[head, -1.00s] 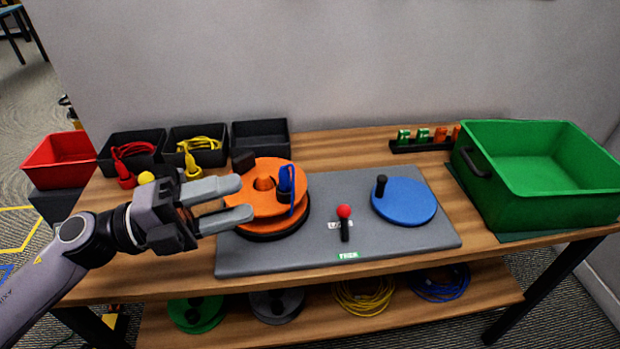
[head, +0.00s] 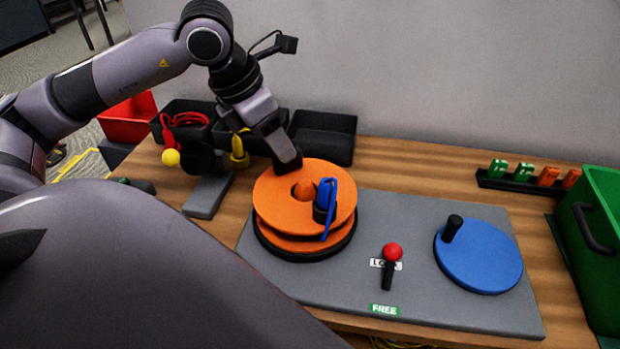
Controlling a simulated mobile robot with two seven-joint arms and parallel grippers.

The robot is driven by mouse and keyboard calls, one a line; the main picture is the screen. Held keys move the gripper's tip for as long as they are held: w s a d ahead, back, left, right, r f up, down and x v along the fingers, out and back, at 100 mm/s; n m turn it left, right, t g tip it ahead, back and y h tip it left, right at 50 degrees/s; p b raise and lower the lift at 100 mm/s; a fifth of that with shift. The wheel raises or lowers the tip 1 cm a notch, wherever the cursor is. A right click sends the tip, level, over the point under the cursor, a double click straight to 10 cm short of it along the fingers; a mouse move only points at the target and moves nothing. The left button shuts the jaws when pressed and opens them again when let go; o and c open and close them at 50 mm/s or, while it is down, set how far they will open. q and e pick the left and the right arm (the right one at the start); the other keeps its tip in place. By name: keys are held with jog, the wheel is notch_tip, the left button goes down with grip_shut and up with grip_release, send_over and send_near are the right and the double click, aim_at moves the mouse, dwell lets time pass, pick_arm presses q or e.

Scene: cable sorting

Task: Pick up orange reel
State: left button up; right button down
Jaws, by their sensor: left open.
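The orange reel (head: 275,197) lies flat on a dark round base at the left of the grey board (head: 420,215). It has a central orange hub, and a blue looped piece (head: 328,200) with a dark holder stands at its right side. My left gripper (head: 280,146) is open, pointing down just behind the reel's upper left edge. Its fingers overlap in this view and meet a dark part there; whether they touch the reel I cannot tell. My right gripper is not in view.
A red-knobbed lever (head: 388,262) stands beside labels, one reading FREE. A blue disc (head: 478,257) with a black handle lies right. Black bins (head: 325,140) stand behind, a green crate (head: 600,235) at the right edge. A yellow-knobbed fixture (head: 171,157) stands left.

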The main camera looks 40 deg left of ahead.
pick_arm(q)
jog(key=x, duration=0.4)
jog(key=shift+w+d+f, duration=0.15)
jog(key=shift+w, duration=0.05)
grip_shut()
